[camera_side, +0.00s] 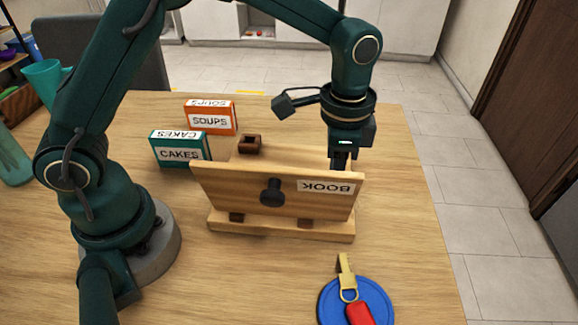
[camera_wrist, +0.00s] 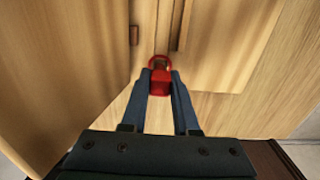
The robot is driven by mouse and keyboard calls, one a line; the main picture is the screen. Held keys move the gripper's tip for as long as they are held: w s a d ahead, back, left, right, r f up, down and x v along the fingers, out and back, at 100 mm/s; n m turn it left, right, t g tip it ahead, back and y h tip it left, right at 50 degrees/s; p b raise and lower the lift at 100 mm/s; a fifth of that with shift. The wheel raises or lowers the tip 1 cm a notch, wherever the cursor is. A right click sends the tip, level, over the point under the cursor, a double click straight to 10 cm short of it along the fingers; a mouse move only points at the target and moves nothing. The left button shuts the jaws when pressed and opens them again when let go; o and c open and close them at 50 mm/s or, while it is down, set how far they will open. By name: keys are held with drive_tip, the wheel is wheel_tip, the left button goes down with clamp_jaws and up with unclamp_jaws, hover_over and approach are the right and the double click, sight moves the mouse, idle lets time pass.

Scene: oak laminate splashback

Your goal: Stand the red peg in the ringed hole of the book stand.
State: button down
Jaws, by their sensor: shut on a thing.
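My gripper (camera_side: 341,160) points down behind the upper right part of the wooden book stand (camera_side: 235,190); the stand's board hides its fingertips in the side view. In the wrist view my gripper (camera_wrist: 160,85) is shut on the red peg (camera_wrist: 160,84), held between the two fingers close to the stand's wood (camera_wrist: 90,45). A red ring-like rim (camera_wrist: 160,59) shows at the far side of the peg. It looks like the hole's ring, but I cannot tell whether the peg is inside it. The peg is hidden in the side view.
An orange SOUPS box (camera_side: 211,121) and a green CAKES box (camera_side: 180,152) stand behind the stand at left. A small brown block (camera_side: 249,144) is near its top edge. A blue disc (camera_side: 328,301) with a red tag (camera_side: 359,313) lies in front. The table's right side is clear.

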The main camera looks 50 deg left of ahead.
drive_tip(key=shift+f, duration=1.2)
idle(1.1)
drive_tip(key=c, duration=0.6)
unclamp_jaws()
drive_tip(key=shift+r, duration=3.5)
drive_tip(key=shift+f, duration=3.1)
